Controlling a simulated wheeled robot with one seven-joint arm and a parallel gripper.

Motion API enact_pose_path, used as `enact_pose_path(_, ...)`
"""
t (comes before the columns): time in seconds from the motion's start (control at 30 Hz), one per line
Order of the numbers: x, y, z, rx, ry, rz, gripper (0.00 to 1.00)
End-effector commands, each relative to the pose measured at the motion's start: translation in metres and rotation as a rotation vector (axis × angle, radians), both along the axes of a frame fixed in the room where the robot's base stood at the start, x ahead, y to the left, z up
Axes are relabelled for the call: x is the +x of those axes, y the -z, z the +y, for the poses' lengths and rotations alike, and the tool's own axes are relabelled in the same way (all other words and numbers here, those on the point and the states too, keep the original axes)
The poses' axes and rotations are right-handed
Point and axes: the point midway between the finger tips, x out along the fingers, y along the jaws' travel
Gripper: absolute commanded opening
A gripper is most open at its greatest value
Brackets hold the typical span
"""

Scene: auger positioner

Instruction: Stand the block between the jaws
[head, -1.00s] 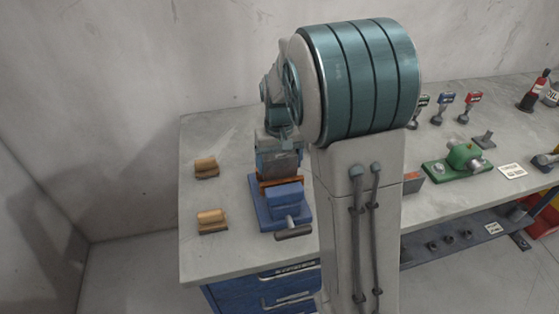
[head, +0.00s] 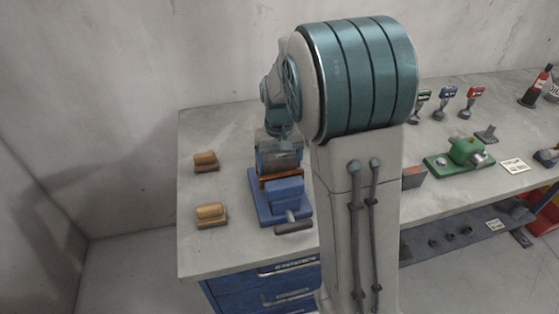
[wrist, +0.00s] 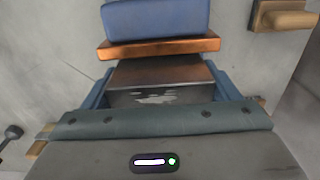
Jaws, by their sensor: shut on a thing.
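The blue vise (head: 284,196) stands on the bench, with an orange-brown jaw plate (head: 281,181). In the wrist view its blue jaw (wrist: 155,20) and orange-brown plate (wrist: 158,47) lie just beyond the block. The grey metal block (wrist: 160,73) sits between my gripper's blue fingers (wrist: 162,88), with a shiny scuffed face. In the head view my gripper (head: 279,150) is shut on the block, right at the vise's jaws. The far jaw is mostly hidden by my gripper. I cannot tell how deep the block sits or whether it touches the jaws.
Two tan pieces (head: 206,161) (head: 211,214) lie left of the vise. The vise handle (head: 294,227) points toward the bench front. A green fixture (head: 463,154), several small coloured-top tools (head: 446,104) and a card (head: 514,165) are at the right. The bench's left end is mostly clear.

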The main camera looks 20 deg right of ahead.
Motion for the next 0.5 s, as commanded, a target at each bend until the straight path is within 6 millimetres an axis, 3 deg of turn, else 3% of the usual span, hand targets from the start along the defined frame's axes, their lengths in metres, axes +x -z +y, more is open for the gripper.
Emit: enact_pose_path(0.5, 0.001, 0.012, 0.000, 0.000, 0.000, -0.004, 0.11)
